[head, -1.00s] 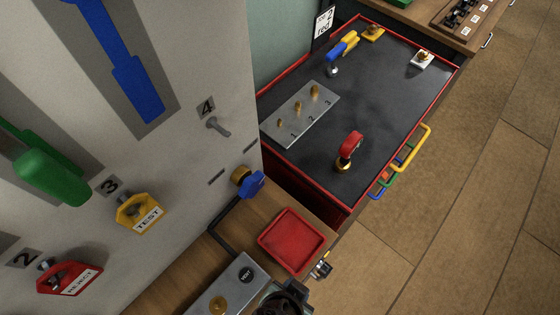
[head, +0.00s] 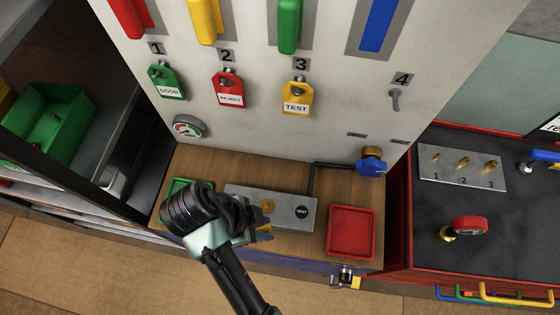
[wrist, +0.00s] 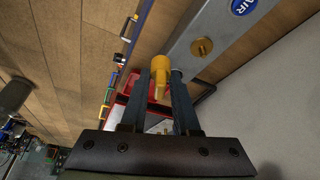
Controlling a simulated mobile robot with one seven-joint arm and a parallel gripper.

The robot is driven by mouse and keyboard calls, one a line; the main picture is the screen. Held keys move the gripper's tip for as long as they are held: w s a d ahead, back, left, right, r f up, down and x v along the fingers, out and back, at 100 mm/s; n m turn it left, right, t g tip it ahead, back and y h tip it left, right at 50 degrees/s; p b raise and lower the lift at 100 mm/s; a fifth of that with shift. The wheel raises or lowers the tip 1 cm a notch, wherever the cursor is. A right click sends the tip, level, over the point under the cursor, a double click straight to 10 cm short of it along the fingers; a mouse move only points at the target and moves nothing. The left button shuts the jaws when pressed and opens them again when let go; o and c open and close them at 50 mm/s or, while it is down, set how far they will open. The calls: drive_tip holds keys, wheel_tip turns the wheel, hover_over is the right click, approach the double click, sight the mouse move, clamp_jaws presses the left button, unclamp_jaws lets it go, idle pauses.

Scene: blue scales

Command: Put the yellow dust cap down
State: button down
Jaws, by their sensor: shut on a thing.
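My gripper (head: 264,231) is above the narrow wooden bench, in front of the grey plate and left of the red tray. In the wrist view my gripper (wrist: 159,82) is shut on the yellow dust cap (wrist: 160,66), held between the fingertips. The cap is rounded with a narrower tail pointing back between the fingers. The red tray (head: 352,233) on the bench is empty. It also shows in the wrist view, partly hidden behind the fingers and cap.
A grey plate (head: 228,190) with a brass fitting (head: 268,206) and a VENT button lies on the bench. A green tray (head: 176,187) is partly behind my arm. A blue knob (head: 371,167) on a pipe stands behind the red tray. A dark-topped drawer unit (head: 415,225) is at right.

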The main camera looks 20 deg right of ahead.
drive_tip(key=b, duration=1)
hover_over(284, 175)
drive_tip(key=a, duration=0.2)
wheel_tip(284, 175, down, 8)
drive_tip(key=shift+s+d+r+p, duration=0.1)
drive_tip(key=shift+d+r+p, duration=0.05)
drive_tip(key=shift+p, duration=0.2)
wheel_tip(284, 175, down, 3)
drive_tip(key=shift+r, duration=0.1)
drive_tip(key=shift+w+d+f, duration=0.1)
drive_tip(key=shift+w+f, duration=0.1)
drive_tip(key=shift+f, duration=0.4)
drive_tip(key=shift+f, duration=0.1)
drive_tip(key=c, duration=0.7)
unclamp_jaws()
drive_tip(key=shift+o, duration=0.2)
